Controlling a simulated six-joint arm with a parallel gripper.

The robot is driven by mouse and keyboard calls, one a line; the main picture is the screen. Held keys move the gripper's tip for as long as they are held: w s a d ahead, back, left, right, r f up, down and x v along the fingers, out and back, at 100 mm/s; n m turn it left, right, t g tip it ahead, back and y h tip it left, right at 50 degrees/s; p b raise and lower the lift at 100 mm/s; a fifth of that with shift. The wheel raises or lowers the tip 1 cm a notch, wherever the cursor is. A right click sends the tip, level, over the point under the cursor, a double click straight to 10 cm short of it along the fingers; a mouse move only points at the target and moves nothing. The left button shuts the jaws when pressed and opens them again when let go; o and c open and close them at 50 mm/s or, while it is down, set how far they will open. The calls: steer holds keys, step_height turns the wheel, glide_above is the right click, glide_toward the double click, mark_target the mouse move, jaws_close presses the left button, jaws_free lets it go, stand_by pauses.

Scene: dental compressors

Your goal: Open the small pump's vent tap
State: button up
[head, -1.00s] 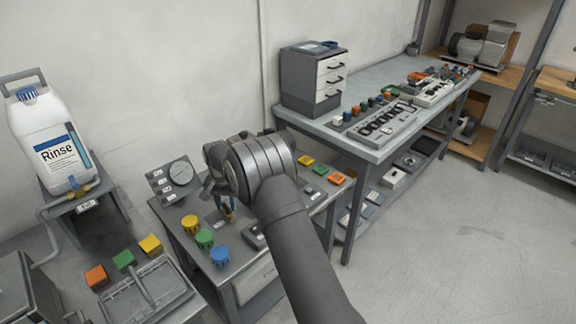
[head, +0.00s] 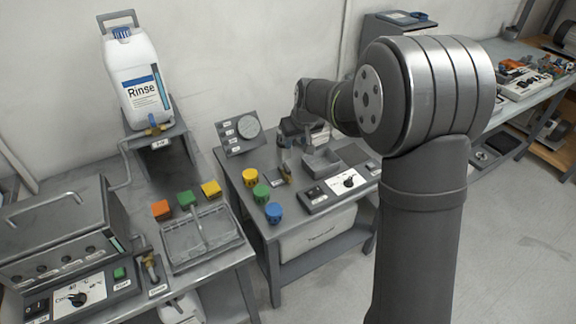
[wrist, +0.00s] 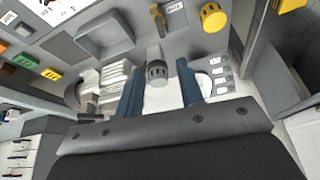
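A small brass tap (head: 287,174) with an upright grey stem stands on the middle table, right of the yellow knob. My gripper (head: 296,142) is above and behind the tap in the head view. In the wrist view my gripper's (wrist: 159,70) two blue fingers are apart, and the grey cylinder appears between them. I cannot tell whether they touch it. The tap's label is too small to read.
Yellow (head: 250,177), green (head: 261,192) and blue (head: 274,212) knobs stand left of the tap. A gauge panel (head: 238,134) is behind, a grey tray (head: 322,161) to the right. Other brass taps are at the Rinse bottle (head: 136,85) and left bench (head: 150,269).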

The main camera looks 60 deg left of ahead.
mark_target(287, 167)
steer(key=x, duration=1.7)
steer(key=shift+f, duration=0.15)
steer(key=shift+c, duration=0.2)
jaws_close()
